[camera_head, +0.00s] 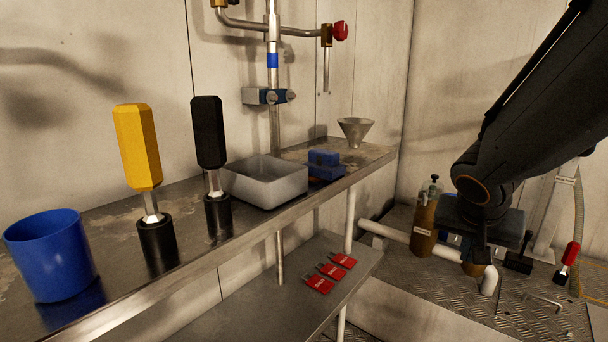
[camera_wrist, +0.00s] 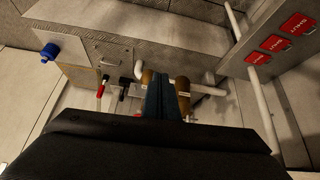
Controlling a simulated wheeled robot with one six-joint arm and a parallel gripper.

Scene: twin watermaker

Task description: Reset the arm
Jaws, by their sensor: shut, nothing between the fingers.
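My black arm reaches in from the upper right in the head view. My gripper (camera_head: 478,252) hangs at its end, to the right of the metal shelves and above the floor plates. In the wrist view my gripper (camera_wrist: 165,85) shows as dark fingers close together, pointing at the floor area with the brown bottles. It is shut with nothing held. Its fingertips are partly hidden in the head view.
The upper shelf (camera_head: 110,305) bears a blue cup (camera_head: 50,255), yellow (camera_head: 138,147) and black (camera_head: 209,132) handled tools, a grey bin (camera_head: 265,184) and a funnel (camera_head: 355,130). Red tags (camera_head: 330,271) lie on the lower shelf. A brown bottle (camera_head: 424,225) stands near my gripper.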

